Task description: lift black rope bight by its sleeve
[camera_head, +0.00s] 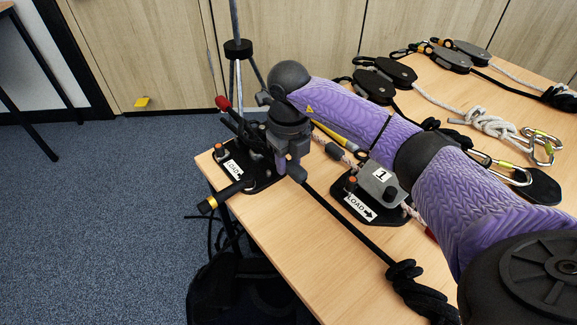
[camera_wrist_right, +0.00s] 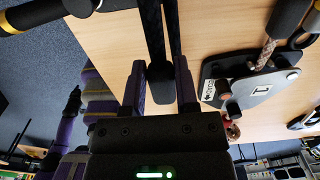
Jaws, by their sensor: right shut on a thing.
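The black rope (camera_head: 345,223) runs from below my right gripper (camera_head: 296,172) across the table to a bulky black knot (camera_head: 425,295) near the front edge. In the right wrist view, two black strands (camera_wrist_right: 153,32) of the rope come down side by side to a black sleeve (camera_wrist_right: 160,84) between the fingers of my right gripper (camera_wrist_right: 160,82). The gripper is shut on this sleeve. In the head view my wrist and fingers hide most of the sleeve. My left gripper is not in the head view.
A device with a LOAD label (camera_head: 236,169) and gold-tipped handle (camera_head: 209,204) stands at the left table corner, beside my gripper. A device marked 1 (camera_head: 378,184) sits to the right. Pulleys (camera_head: 392,71), white rope (camera_head: 490,124) and carabiners (camera_head: 541,142) lie farther back.

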